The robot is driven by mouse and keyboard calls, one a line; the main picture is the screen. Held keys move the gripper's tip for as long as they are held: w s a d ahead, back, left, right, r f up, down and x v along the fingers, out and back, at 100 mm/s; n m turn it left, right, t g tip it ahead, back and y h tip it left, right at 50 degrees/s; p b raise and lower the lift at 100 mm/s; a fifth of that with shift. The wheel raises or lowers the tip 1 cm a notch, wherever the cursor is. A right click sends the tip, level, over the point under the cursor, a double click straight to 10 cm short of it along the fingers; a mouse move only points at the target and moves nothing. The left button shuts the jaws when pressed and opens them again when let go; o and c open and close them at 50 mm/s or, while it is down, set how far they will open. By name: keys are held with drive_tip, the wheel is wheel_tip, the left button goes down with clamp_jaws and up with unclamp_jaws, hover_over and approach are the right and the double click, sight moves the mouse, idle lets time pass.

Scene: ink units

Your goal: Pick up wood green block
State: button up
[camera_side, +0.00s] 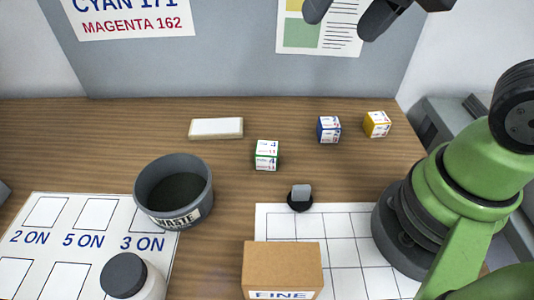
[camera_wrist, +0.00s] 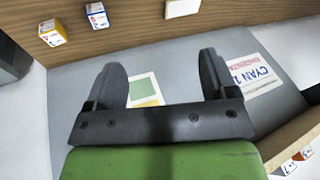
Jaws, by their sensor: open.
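The green block (camera_side: 267,155) is a small cube with green edges and white printed labels, standing on the wooden table near the middle of the side view. I do not see it in the wrist view. My gripper (camera_side: 345,14) is high above the table at the top of the side view, in front of the grey back panel and far from the block. Its two dark fingers are spread with nothing between them; they also show in the wrist view (camera_wrist: 160,72).
A blue block (camera_side: 329,129) and a yellow block (camera_side: 377,124) stand right of the green one. A pale flat block (camera_side: 216,128) lies left. A grey waste bowl (camera_side: 174,190), a dark round holder (camera_side: 300,198) and a cardboard box (camera_side: 282,268) are nearer. A white bottle (camera_side: 133,278) stands front left.

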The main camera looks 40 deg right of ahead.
sight(267, 148)
drive_tip(key=w+a+f+m+g, duration=0.1)
drive_tip(key=w+f, duration=0.2)
drive_tip(key=f, duration=0.4)
drive_tip(key=w+a+f+m+g+h, duration=0.1)
drive_tip(key=w+a+f+g, duration=0.1)
drive_tip(key=f, duration=0.6)
drive_tip(key=w+a+f+m+g, duration=0.1)
drive_tip(key=w+f, duration=0.3)
drive_tip(key=f, duration=0.4)
drive_tip(key=shift+a+m+g+h, duration=0.25)
drive_tip(key=shift+m+g+h, duration=0.05)
drive_tip(key=shift+m+g, duration=0.1)
drive_tip(key=shift+w+d+f, duration=0.1)
drive_tip(key=shift+d+f, duration=0.05)
drive_tip(key=shift+f, duration=1.3)
drive_tip(key=shift+w+d+f, duration=0.1)
drive_tip(key=shift+d+f, duration=0.05)
drive_tip(key=shift+f, duration=1.25)
drive_tip(key=c, duration=1)
